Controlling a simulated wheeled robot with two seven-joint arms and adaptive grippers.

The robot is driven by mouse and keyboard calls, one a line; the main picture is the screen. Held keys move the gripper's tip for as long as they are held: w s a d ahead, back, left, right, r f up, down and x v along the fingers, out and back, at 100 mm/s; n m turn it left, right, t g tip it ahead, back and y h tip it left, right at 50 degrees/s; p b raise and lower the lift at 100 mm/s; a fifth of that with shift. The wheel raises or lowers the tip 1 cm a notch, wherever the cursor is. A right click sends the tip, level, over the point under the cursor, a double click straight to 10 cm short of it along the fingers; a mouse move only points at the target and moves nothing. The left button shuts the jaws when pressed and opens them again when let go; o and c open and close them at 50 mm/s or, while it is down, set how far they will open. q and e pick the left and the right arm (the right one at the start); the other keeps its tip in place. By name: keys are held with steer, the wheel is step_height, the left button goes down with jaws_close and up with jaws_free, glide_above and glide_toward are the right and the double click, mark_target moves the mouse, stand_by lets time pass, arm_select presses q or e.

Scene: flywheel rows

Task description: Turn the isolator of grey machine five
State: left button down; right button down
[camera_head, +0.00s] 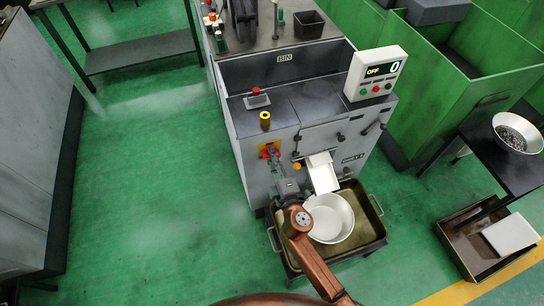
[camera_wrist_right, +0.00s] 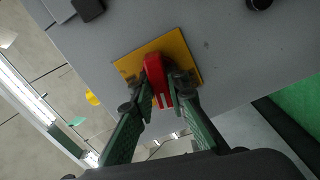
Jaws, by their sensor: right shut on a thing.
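The grey machine (camera_head: 260,175) stands in the middle of the head view, with a label on its front too small to read surely. Its isolator (camera_head: 265,149) is a red handle on a square yellow plate on the front face. In the right wrist view the red handle (camera_wrist_right: 156,82) stands out from the yellow plate (camera_wrist_right: 184,45). My right gripper (camera_wrist_right: 160,92) is shut on the red handle, one green finger on each side. In the head view my right gripper (camera_head: 275,161) partly covers the isolator. My left gripper is out of view.
A display box (camera_head: 375,73) on the machine reads OFF and 0. A white chute (camera_head: 322,171) leads down to a round pan (camera_head: 331,218) in a tray (camera_head: 374,239), close to my right arm. Green floor (camera_head: 150,190) is clear on the left.

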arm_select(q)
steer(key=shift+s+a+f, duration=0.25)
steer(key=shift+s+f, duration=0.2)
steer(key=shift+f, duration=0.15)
arm_select(e)
steer(key=shift+a+n, duration=0.2)
steer(key=shift+n, duration=1)
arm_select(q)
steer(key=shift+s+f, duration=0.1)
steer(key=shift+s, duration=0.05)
arm_select(e)
steer(key=c, duration=1.9)
jaws_free()
steer(key=shift+d, duration=0.1)
steer(key=shift+s, duration=0.15)
steer(key=v, duration=1.1)
steer(key=shift+s+d, duration=0.1)
steer(key=shift+s, duration=0.25)
